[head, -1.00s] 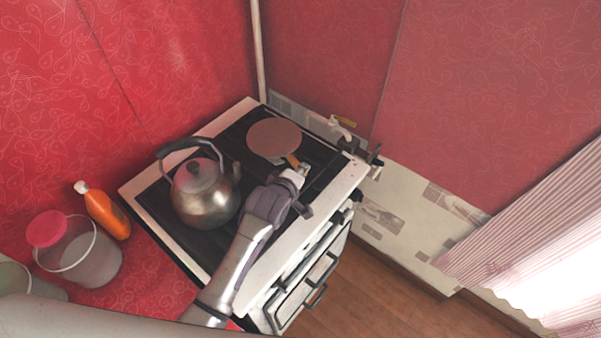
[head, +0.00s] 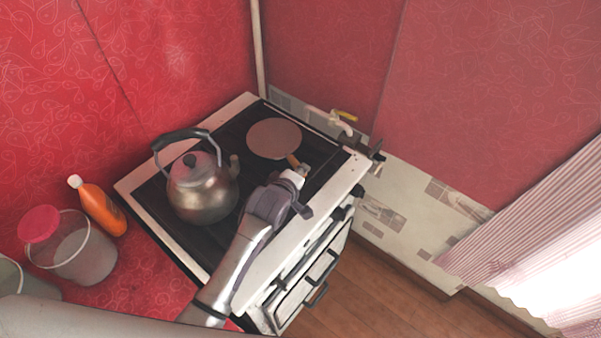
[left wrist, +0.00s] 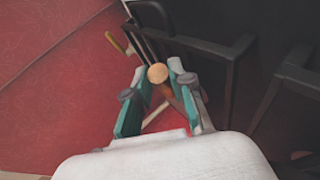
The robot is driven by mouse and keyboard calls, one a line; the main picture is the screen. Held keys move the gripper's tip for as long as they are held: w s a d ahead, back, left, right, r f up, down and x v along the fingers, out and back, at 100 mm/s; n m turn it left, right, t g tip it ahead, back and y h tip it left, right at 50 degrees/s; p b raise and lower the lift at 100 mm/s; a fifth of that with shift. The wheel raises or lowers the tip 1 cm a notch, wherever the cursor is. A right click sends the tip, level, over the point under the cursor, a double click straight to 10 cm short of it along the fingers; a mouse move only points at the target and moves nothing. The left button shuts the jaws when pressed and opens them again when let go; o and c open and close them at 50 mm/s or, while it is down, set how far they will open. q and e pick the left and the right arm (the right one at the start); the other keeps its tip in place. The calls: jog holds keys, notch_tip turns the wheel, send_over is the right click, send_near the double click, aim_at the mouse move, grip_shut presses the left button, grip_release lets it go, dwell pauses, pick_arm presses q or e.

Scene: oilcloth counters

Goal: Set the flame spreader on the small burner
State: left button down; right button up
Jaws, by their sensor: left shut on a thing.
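The flame spreader (head: 274,138) is a flat, round, brownish disc with a short wooden handle, over the back right part of the dark stove top (head: 237,136). My left gripper (head: 299,170) is shut on its handle, at the stove's right side. In the left wrist view the round wooden handle end (left wrist: 158,73) shows between the two fingers (left wrist: 160,97). I cannot tell whether the disc touches the grate. The small burner cannot be made out; the disc, kettle or arm may cover it. My right gripper is not in view.
A metal kettle (head: 201,190) with a dark handle stands on the stove, left of my arm. An orange bottle (head: 101,208) and a clear bucket (head: 86,259) with a pink item stand on the red counter. A pipe with a yellow valve lever (head: 345,116) runs behind the stove.

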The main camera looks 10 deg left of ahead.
pick_arm(q)
jog(key=shift+f, duration=0.25)
jog(key=c, duration=0.9)
grip_release()
jog(key=shift+c, duration=0.2)
jog(key=shift+s, duration=0.1)
